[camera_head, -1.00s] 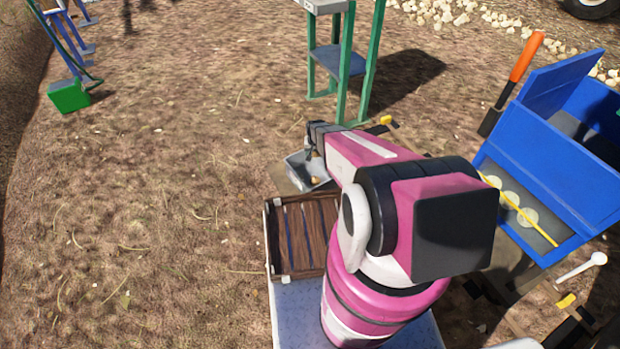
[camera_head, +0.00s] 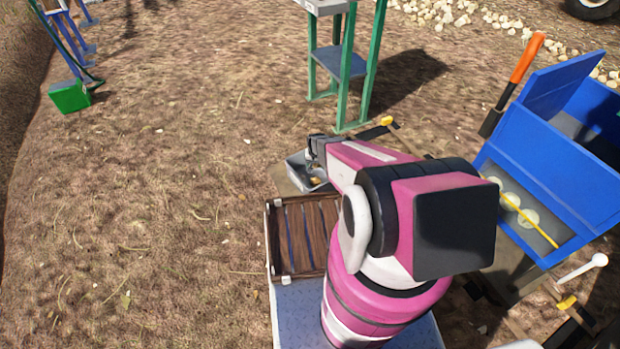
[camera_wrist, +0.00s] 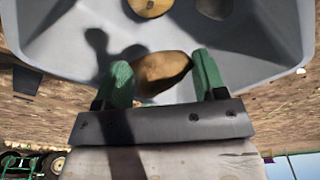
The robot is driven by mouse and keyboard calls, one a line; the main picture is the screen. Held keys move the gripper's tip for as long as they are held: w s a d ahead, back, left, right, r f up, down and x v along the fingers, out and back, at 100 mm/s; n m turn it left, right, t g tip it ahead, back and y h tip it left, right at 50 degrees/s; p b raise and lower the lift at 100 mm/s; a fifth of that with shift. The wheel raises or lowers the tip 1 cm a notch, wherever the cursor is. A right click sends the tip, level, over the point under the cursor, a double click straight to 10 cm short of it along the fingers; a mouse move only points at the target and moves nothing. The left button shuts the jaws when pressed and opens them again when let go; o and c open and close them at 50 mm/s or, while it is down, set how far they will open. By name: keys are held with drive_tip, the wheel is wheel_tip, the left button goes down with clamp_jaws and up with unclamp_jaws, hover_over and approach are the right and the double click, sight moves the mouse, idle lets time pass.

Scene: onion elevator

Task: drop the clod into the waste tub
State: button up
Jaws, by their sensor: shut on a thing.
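My gripper (camera_wrist: 163,76) has green fingers on either side of a brown lump, the clod (camera_wrist: 160,72), and is shut on it. In the wrist view the lump is over the inside of a grey tub (camera_wrist: 75,35). A round tan thing (camera_wrist: 150,6) and a darker lump (camera_wrist: 214,7) lie farther inside, cut off by the picture edge. In the head view my gripper (camera_head: 316,160) is low at the small grey tub (camera_head: 297,166), and its fingers are partly hidden. No label shows whether this is the waste tub.
An empty-looking slatted wooden crate (camera_head: 295,238) sits in front of the grey tub. A green-legged stand (camera_head: 345,65) is behind it. A blue hopper (camera_head: 550,165) stands at the right, with an orange-handled tool (camera_head: 527,58) beside it. Open ground lies to the left.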

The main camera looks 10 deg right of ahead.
drive_tip(key=o, duration=1.1)
drive_tip(key=shift+c, duration=0.2)
drive_tip(key=shift+r, duration=0.1)
wheel_tip(320, 180, up, 10)
drive_tip(key=s, duration=0.1)
drive_tip(key=shift+s+a+r, duration=0.15)
drive_tip(key=shift+r, duration=0.1)
drive_tip(key=shift+r, duration=0.1)
